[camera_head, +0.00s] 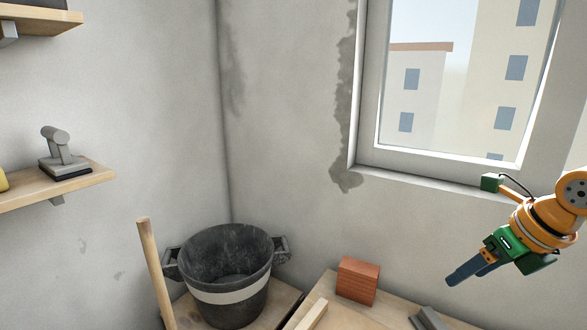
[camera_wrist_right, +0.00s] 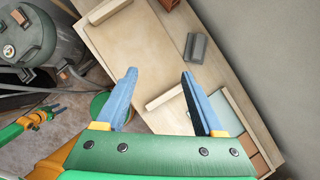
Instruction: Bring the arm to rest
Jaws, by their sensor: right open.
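My right gripper (camera_head: 466,270) is at the right of the head view, raised in front of the wall below the window, with its blue fingers pointing down and left. In the right wrist view the gripper (camera_wrist_right: 158,76) has its two blue fingers wide apart with nothing between them. It hangs above a wooden bench (camera_wrist_right: 128,42). A green and orange part, apparently of my left arm (camera_wrist_right: 35,118), shows small at the left of the wrist view; its jaws are too small to read.
A black bucket (camera_head: 228,290) with a pale band stands in the corner beside a wooden handle (camera_head: 154,270). A red brick (camera_head: 357,280) and a grey block (camera_head: 428,318) lie on the bench. A shelf (camera_head: 95,179) holding a grey tool (camera_head: 62,155) is at left.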

